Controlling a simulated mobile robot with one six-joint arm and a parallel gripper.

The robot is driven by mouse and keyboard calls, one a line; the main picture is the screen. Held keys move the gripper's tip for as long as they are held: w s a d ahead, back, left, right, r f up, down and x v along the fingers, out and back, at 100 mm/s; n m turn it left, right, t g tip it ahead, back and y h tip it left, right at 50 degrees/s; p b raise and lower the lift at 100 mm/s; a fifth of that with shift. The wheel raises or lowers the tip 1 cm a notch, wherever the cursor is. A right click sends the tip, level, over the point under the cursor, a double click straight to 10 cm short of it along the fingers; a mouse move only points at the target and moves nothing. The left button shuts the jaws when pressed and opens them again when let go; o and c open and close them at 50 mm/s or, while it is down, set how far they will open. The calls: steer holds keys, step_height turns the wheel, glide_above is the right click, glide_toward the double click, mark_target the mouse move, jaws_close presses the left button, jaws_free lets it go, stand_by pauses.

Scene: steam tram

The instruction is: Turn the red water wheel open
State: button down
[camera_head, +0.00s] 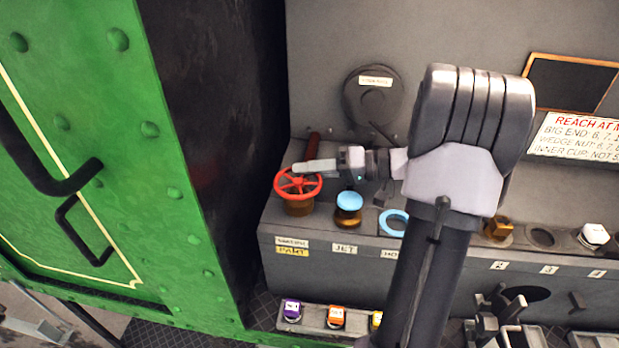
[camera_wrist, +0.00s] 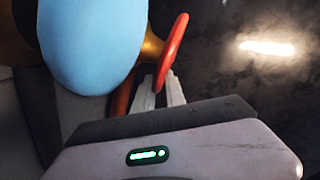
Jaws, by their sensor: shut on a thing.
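The red water wheel (camera_head: 309,193) is a spoked handwheel on a brass base at the left end of the grey bench. My gripper (camera_head: 300,168) reaches it from the right, with its fingers at the far side of the wheel's rim. In the wrist view the red wheel (camera_wrist: 174,50) stands edge-on, and the fingertips of my gripper (camera_wrist: 160,90) are shut on its rim. How far the wheel is turned cannot be told.
A blue-topped brass fitting (camera_head: 349,203) stands close to the right of the wheel, and a blue ring (camera_head: 394,222) lies beyond it. A green riveted panel (camera_head: 180,200) rises on the left. A tray (camera_head: 313,320) with small coloured items sits below the bench.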

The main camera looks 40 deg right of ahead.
steer(key=shift+w+a+f+n+g+y+b, duration=0.1)
steer(key=shift+w+f+n+g+y+b, duration=0.1)
steer(key=shift+n+g+y, duration=0.35)
steer(key=shift+w+a+f+n+g+y+b, duration=0.1)
steer(key=shift+f+n+g+y, duration=0.05)
steer(key=shift+n+g+y, duration=0.4)
steer(key=shift+w+a+n+g+y, duration=0.15)
steer(key=shift+n+g+y, duration=0.25)
steer(key=shift+n+g, duration=0.35)
steer(key=c, duration=1.6)
jaws_free()
steer(key=shift+o, duration=0.4)
steer(key=shift+w, duration=0.15)
steer(key=shift+r, duration=0.1)
